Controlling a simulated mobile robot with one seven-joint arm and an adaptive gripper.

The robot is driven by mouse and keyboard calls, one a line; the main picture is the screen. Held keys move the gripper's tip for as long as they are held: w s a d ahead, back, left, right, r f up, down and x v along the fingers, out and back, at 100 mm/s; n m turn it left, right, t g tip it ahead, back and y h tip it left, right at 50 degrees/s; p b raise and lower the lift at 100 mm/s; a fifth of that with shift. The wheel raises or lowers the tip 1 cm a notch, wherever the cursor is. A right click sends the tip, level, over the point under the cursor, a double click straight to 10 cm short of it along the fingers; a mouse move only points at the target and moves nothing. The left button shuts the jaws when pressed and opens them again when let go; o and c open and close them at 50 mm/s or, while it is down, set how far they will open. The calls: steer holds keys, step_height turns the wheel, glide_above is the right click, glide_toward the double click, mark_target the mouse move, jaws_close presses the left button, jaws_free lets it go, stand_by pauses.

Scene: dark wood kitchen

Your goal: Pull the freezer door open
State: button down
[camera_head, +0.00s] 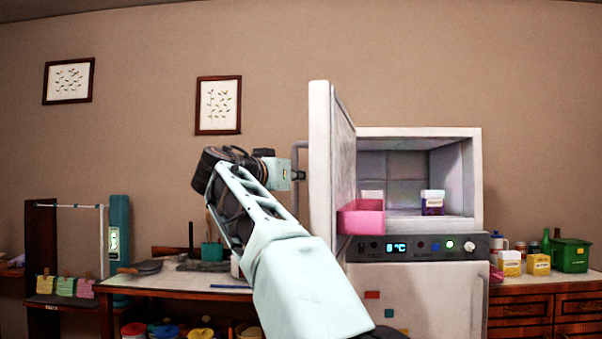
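The white freezer door (322,160) is the upper door of a white fridge unit. It stands wide open, swung out toward me, and the inside shows to its right. A grey bar handle (298,206) runs up its left face. My gripper (297,175) is at this handle, with its tips touching or very near the bar. The fingers are too small and dark to tell whether they are closed around it. The freezer interior (405,165) holds a purple jar with a pale lid (433,203). A pink bin (362,217) is on the inner side of the door.
A control panel (420,247) reading 0°C sits below the compartment, above the shut lower door (440,300). A workbench (185,283) with tools stands left, and a drawer cabinet (530,308) with jars stands right. My arm crosses the front centre.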

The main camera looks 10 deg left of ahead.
steer(key=shift+a+f, duration=0.25)
steer(key=shift+a, duration=0.05)
steer(key=c, duration=2.4)
jaws_free()
steer(key=shift+o, duration=0.8)
steer(key=shift+s+a, duration=0.1)
steer(key=shift+s, duration=0.05)
steer(key=shift+r, duration=0.15)
steer(key=shift+s+r, duration=0.1)
steer(key=shift+r, duration=0.05)
steer(key=v, duration=1.1)
steer(key=shift+s, duration=0.4)
